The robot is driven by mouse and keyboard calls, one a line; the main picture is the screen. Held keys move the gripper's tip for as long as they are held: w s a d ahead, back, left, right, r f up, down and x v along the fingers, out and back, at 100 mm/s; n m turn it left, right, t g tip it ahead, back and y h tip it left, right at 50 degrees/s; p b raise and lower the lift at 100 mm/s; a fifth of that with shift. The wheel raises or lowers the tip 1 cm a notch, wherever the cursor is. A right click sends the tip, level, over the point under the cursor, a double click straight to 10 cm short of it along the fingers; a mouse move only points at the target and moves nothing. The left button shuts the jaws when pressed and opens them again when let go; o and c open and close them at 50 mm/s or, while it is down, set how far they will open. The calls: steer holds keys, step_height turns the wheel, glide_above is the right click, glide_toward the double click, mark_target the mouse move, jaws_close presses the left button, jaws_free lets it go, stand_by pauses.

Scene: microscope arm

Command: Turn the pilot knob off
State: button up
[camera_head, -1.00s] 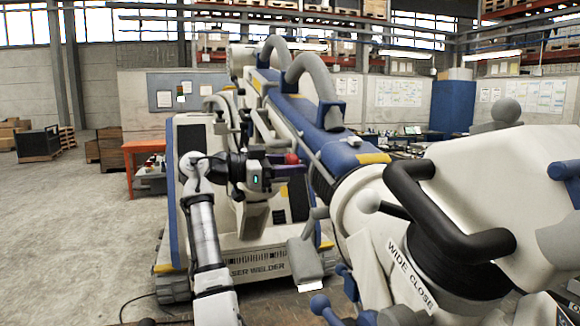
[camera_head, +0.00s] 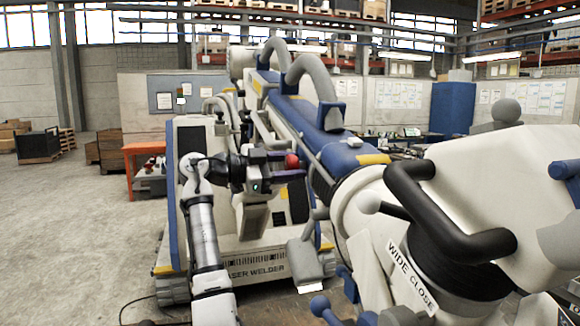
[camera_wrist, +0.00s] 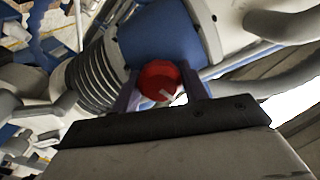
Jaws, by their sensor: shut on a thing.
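The pilot knob (camera_head: 292,161) is a small red knob in the head view, at the side of the big blue and white machine arm. In the wrist view the red knob (camera_wrist: 158,80) shows a round face with a pale pointer mark slanting to the lower right. My gripper (camera_head: 284,165) reaches it from the left, with its purple fingers on either side of the knob. In the wrist view my gripper (camera_wrist: 165,84) is shut on the knob, one finger to its left and one to its right. The exact contact faces are partly hidden.
The blue arm housing (camera_wrist: 158,38) and a ribbed grey bellows (camera_wrist: 90,82) lie close behind the knob. A large white head with a black handle (camera_head: 420,205) fills the right foreground. Grey hoses (camera_head: 315,75) arch above. Open floor (camera_head: 80,230) lies to the left.

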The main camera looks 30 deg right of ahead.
steer(key=o, duration=1)
steer(key=shift+a, duration=0.15)
steer(key=b+v, duration=0.3)
steer(key=v, duration=1)
steer(key=shift+a+b, duration=0.3)
steer(key=shift+b, duration=0.1)
